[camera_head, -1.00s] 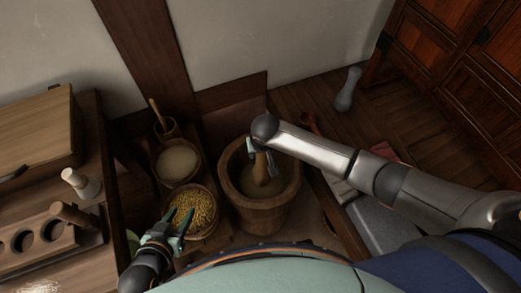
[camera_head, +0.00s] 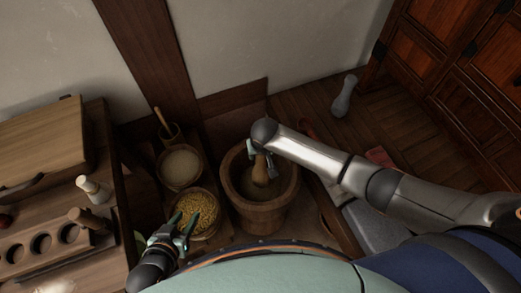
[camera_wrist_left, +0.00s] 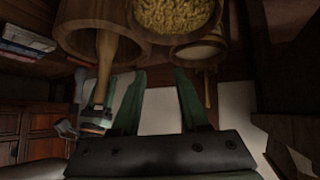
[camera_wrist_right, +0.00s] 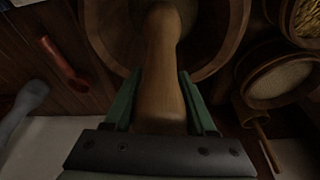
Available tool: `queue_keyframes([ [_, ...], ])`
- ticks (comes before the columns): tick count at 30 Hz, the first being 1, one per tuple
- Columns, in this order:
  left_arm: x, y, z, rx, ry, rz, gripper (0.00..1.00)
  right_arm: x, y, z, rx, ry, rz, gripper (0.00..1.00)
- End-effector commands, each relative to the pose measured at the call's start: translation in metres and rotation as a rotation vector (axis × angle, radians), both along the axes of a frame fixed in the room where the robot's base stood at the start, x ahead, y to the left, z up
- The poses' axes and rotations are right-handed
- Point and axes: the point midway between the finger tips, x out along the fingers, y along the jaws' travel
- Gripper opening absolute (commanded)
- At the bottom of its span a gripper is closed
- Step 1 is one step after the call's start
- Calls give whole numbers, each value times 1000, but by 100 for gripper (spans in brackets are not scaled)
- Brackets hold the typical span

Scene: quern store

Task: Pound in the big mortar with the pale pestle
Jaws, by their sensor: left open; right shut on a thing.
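The big wooden mortar (camera_head: 236,203) stands on the floor in the middle of the head view. My right gripper (camera_head: 260,152) is shut on the pale wooden pestle (camera_head: 261,174) above the mortar's mouth. The pestle points down into the mortar; whether its lower end touches the bottom, I cannot tell. In the right wrist view the pestle (camera_wrist_right: 160,85) sits between both fingers and the mortar rim (camera_wrist_right: 232,30) lies beyond. My left gripper (camera_head: 177,232) is open and empty, near the front of the grain bowl. The left wrist view also shows the mortar (camera_wrist_left: 80,25) and pestle (camera_wrist_left: 105,65).
A bowl of yellow grain (camera_head: 197,211) and a bowl of pale meal (camera_head: 180,167) stand left of the mortar. A holed wooden rack (camera_head: 60,243) and a box (camera_head: 40,140) are at the left.

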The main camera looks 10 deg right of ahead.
Motion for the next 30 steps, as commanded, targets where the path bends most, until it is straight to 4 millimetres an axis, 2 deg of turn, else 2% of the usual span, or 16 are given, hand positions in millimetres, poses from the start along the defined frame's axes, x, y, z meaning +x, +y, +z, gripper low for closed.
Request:
queue_keyframes([
  [1,0,0,-13,0,0,0,44,1,2,-15,4,-4,0,0],
  [6,0,0,-23,0,1,0,44,2,2,-33,4,-6,0,0],
  [22,-1,0,-29,0,1,0,44,2,2,-43,4,-6,1,0],
  [27,-1,0,-27,2,4,-2,44,2,1,-41,3,-6,1,0],
  [29,1,0,-13,2,-6,-8,44,2,1,-41,3,-6,1,0],
  [30,2,-1,-2,1,-9,-11,44,2,2,-33,4,-6,1,0],
])
